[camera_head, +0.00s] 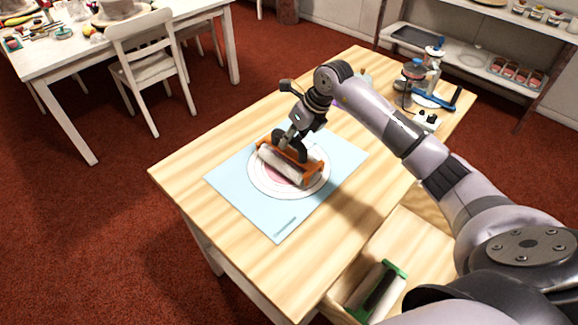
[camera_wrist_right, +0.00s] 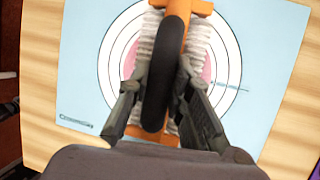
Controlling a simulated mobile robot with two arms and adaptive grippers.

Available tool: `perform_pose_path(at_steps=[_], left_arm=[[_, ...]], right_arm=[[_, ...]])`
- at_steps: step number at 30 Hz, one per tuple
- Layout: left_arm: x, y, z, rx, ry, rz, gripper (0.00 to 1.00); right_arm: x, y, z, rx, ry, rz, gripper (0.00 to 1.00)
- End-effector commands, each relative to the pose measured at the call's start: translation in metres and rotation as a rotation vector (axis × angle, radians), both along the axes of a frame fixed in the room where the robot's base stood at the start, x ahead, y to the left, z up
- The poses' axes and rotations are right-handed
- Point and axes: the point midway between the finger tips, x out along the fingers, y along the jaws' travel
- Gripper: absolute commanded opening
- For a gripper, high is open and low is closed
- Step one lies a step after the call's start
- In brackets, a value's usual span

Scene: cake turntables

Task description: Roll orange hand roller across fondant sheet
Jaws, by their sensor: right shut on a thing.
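The orange hand roller (camera_head: 291,162) has an orange frame, a white ribbed roller and a dark handle. My right gripper (camera_head: 291,143) is shut on its dark handle, which also shows between the fingers in the right wrist view (camera_wrist_right: 165,75). The roller is over the fondant sheet, a small pink disc (camera_head: 277,174) at the middle of white rings on a light blue mat (camera_head: 232,190). The roller hides much of the pink disc. I cannot tell if the roller touches it. My left gripper is not in view.
The mat lies on a wooden table (camera_head: 190,165). A green-framed roller (camera_head: 377,290) lies in an open drawer at the front right. Bottles and a blue-and-white device (camera_head: 432,80) stand at the table's far right. A white chair (camera_head: 147,65) and a second table stand behind left.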

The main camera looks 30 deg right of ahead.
Motion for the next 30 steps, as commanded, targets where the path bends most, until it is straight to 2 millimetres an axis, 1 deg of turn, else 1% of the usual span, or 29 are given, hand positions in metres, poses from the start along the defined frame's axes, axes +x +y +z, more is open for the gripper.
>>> perform_pose_path(at_steps=[17,20,27,30], left_arm=[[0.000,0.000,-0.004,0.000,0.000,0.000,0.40],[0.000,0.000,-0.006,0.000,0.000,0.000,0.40],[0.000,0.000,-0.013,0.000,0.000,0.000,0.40],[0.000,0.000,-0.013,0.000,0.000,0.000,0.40]], right_arm=[[0.000,0.000,-0.006,-0.002,0.003,0.000,0.00],[0.001,-0.004,-0.008,-0.003,0.004,-0.001,0.00],[0.006,-0.022,-0.010,-0.006,0.006,-0.003,0.00],[0.006,-0.024,-0.010,-0.006,0.008,-0.002,0.00]])
